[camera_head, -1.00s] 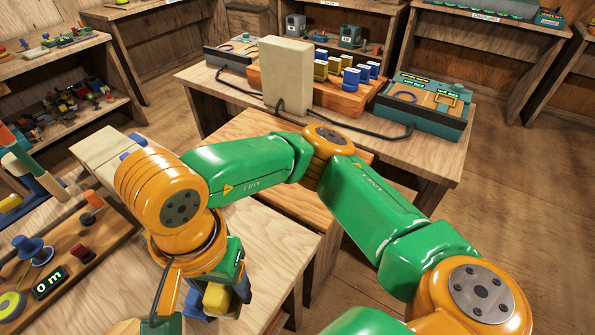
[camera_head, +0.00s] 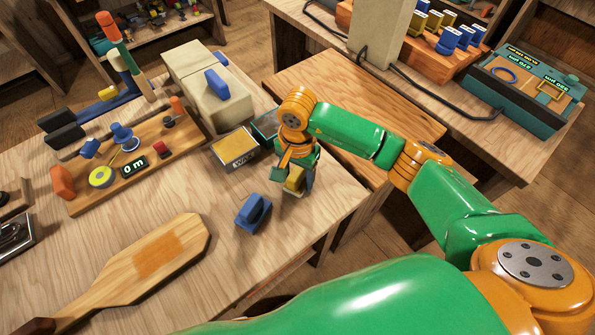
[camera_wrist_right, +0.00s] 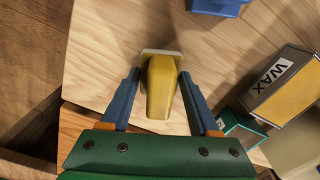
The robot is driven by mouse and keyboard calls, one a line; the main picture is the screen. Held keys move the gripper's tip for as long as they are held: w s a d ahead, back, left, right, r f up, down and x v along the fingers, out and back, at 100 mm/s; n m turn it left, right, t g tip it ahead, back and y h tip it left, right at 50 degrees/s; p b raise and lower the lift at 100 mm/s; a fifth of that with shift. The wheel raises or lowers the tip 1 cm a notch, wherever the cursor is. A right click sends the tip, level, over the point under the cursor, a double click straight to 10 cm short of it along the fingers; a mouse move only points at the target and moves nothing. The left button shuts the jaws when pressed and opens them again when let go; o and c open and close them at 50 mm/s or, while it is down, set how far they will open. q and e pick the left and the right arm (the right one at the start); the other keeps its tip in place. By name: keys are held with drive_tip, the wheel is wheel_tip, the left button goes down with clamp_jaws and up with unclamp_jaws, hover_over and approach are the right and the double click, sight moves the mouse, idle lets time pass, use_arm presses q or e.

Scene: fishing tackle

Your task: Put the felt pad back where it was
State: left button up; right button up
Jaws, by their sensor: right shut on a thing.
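My right gripper (camera_head: 292,186) is shut on a pad with a yellow handle and pale base, which looks like the felt pad (camera_head: 294,178). In the right wrist view the felt pad (camera_wrist_right: 160,85) sits between the blue fingers (camera_wrist_right: 160,100), its pale base at the far end, over the wooden bench. I cannot tell whether the base touches the bench. A similar blue-handled block (camera_head: 253,212) stands nearby to the left. A tin labelled WAX (camera_head: 236,148) with a yellow surface is behind it, with a teal open box (camera_head: 265,128) beside it. My left gripper is out of view.
A wooden board with knobs and a "0 m" display (camera_head: 133,165) lies at the left. A wooden paddle (camera_head: 140,262) lies in front. The bench around the blue block is clear.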

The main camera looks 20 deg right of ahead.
sight(297, 170)
drive_tip(key=shift+f, duration=0.2)
drive_tip(key=o, duration=1.3)
drive_tip(key=shift+r, duration=0.65)
wheel_tip(297, 170, up, 11)
drive_tip(key=shift+r+b, duration=0.1)
drive_tip(key=shift+b, duration=0.75)
